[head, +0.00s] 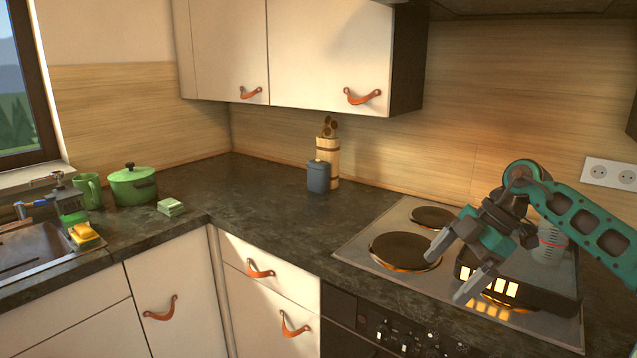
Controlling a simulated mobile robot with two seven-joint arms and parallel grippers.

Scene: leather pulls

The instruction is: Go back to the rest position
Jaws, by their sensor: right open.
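My right gripper (452,272) is in the head view at the right, above the front of the stovetop (352,247). Its arm comes in from the right edge. Its two grey fingers are spread apart with nothing between them. They point down and to the left, in front of a dark box-like thing with glowing windows (515,285) on the stove. I cannot tell whether they touch it. My left gripper is not in view.
A clear measuring cup (551,240) stands behind my right arm. A blue-grey jar (318,177) and a wooden utensil holder (329,155) stand at the back. A green pot (133,186) is near the sink (30,252). The middle counter is clear. Cabinets hang above.

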